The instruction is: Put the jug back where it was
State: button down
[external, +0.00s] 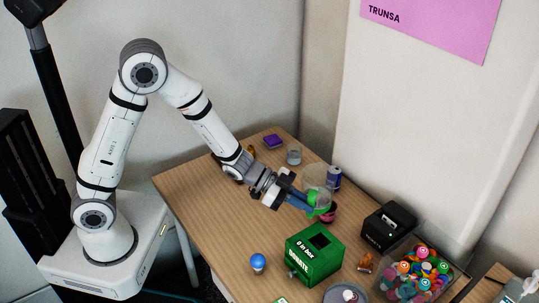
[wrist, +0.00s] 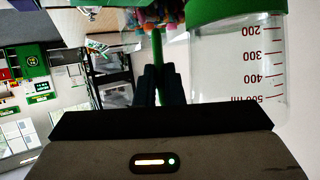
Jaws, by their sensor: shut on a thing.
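The jug (external: 314,176) is a clear measuring jug with red markings and green parts. It is beside the blue can in the external view. It also fills the right of the wrist view (wrist: 237,60), with a green band at the top of that picture. My gripper (external: 304,201) is shut on the jug's green handle. In the wrist view the handle (wrist: 157,45) runs between the two dark fingers (wrist: 158,86). Whether the jug's underside touches anything is unclear. A pink bowl-like thing (external: 330,214) lies just by it, partly hidden.
A green donation box (external: 316,256) stands in front of the jug. A blue can (external: 334,177), a glass (external: 294,156) and a purple item (external: 273,141) are behind. The table's left (external: 200,190) is clear.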

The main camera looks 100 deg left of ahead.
aim_at(303, 186)
jog(key=a+n+y, duration=0.1)
jog(key=w+a+n+y, duration=0.1)
jog(key=y, duration=0.1)
jog(key=a+r+n+y, duration=0.1)
jog(key=n, duration=0.1)
jog(key=shift+w+a+y, duration=0.25)
jog(key=shift+y, duration=0.05)
jog(key=a+n+y, duration=0.2)
jog(key=y, duration=0.1)
jog(key=shift+s+a+f+n+g, duration=0.15)
jog(key=shift+s+f+n+g, duration=0.05)
jog(key=shift+s+n+g, duration=0.2)
jog(key=s+a+f+n+g+y, duration=0.35)
jog(key=s+n+g+y, duration=0.35)
jog(key=s+n, duration=0.25)
jog(key=shift+m, duration=0.25)
jog(key=shift+s+d+f, duration=0.1)
jog(key=shift+s+f, duration=0.05)
jog(key=shift+f, duration=1.65)
jog(key=shift+s+d+f, duration=0.1)
jog(key=shift+s+f, duration=0.05)
jog(key=shift+f, duration=1.7)
jog(key=shift+s+d+f, duration=0.1)
jog(key=shift+s+f, duration=0.05)
jog(key=shift+f, duration=1.65)
jog(key=shift+f, duration=0.1)
